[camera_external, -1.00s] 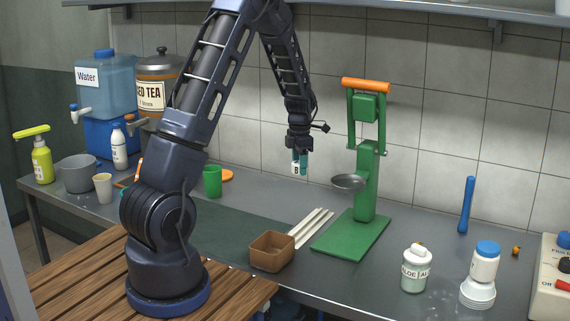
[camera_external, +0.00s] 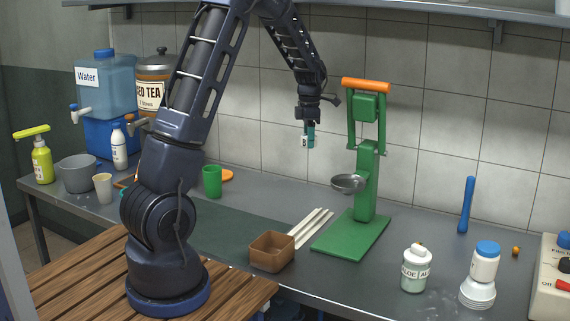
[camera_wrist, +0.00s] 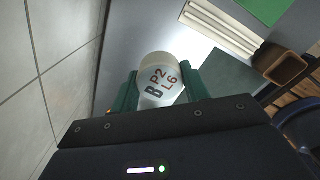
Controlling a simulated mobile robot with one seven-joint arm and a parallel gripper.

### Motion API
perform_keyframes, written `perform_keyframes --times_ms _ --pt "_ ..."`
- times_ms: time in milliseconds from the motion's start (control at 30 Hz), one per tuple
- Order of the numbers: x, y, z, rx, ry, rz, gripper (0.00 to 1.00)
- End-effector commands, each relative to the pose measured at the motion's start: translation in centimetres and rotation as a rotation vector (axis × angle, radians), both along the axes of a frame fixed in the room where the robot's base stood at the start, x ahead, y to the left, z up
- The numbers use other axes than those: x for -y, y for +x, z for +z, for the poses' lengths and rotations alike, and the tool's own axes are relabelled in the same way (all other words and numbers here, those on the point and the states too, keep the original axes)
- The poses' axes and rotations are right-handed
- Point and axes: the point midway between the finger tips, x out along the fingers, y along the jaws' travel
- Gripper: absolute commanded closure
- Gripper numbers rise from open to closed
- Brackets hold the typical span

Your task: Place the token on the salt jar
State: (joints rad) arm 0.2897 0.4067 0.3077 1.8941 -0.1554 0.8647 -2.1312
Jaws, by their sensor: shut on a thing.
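My gripper (camera_external: 309,137) is in the air left of the green press, above the counter. Its green fingers are shut on the white token (camera_external: 305,141). In the wrist view the token (camera_wrist: 160,80) is rounded and pale, marked "B", "P2" and "L6", between the fingers (camera_wrist: 158,92). At the front right of the counter is a white jar with a blue lid (camera_external: 486,262), standing on a white rounded base. Its label is too small to read. A glass jar with white contents (camera_external: 415,272) and a label reading "ALOE" stands left of it. I cannot tell which jar is the salt jar.
The green press (camera_external: 364,190) with an orange handle and metal bowl stands mid-counter. A brown box (camera_external: 271,252) and white strips (camera_external: 311,228) lie left of it. A shelf runs above.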

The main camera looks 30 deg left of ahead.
Motion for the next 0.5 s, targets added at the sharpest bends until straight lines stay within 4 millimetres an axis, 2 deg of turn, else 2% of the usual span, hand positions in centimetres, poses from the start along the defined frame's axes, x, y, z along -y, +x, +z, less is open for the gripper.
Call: perform_keyframes --times_ms 500 --pt "11.7 4.2 0.3 -0.001 0.001 -0.932 0.76"
